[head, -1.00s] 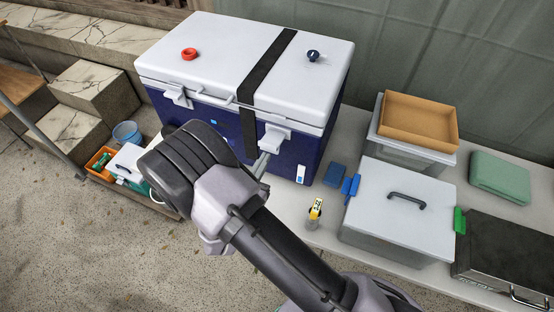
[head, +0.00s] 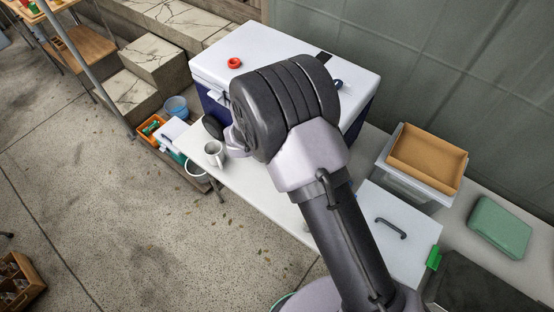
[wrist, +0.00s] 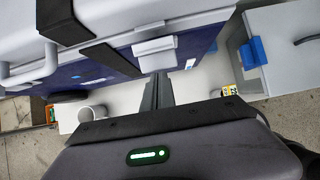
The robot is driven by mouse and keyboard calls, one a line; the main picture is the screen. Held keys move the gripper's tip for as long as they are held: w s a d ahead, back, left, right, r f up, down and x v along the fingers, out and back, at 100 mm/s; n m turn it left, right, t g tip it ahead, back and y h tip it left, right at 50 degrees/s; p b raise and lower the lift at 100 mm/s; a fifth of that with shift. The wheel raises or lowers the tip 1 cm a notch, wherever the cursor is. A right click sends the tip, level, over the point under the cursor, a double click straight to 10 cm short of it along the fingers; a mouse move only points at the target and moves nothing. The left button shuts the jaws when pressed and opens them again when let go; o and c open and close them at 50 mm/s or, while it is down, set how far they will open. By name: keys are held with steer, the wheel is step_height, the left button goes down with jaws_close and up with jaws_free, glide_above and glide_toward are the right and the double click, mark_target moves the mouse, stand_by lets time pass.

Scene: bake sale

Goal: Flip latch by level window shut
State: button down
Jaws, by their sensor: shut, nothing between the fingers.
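A blue cooler with a white lid (head: 285,52) stands on the white table. In the head view its left white latch (head: 217,97) shows at the front edge; my arm hides the right latch. The wrist view shows the right latch (wrist: 155,48) as a white plate jutting from the front below the lid edge; its exact angle is unclear. A small white and blue strip (wrist: 190,64), perhaps the level window, is on the blue wall just right of it. My gripper (wrist: 157,78) is shut and empty, its tips just below this latch. Contact is unclear.
A black strap (wrist: 90,45) crosses the cooler left of the latch. A white mug (head: 214,153) stands on the table at the left. A lidded clear bin (head: 398,228) with blue clips (wrist: 252,52) is at the right. A yellow-labelled item (wrist: 229,90) stands nearby.

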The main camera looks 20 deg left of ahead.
steer(key=shift+r, duration=0.1)
steer(key=shift+d+r+p, duration=0.1)
steer(key=shift+r+p, duration=0.25)
steer(key=shift+r, duration=0.35)
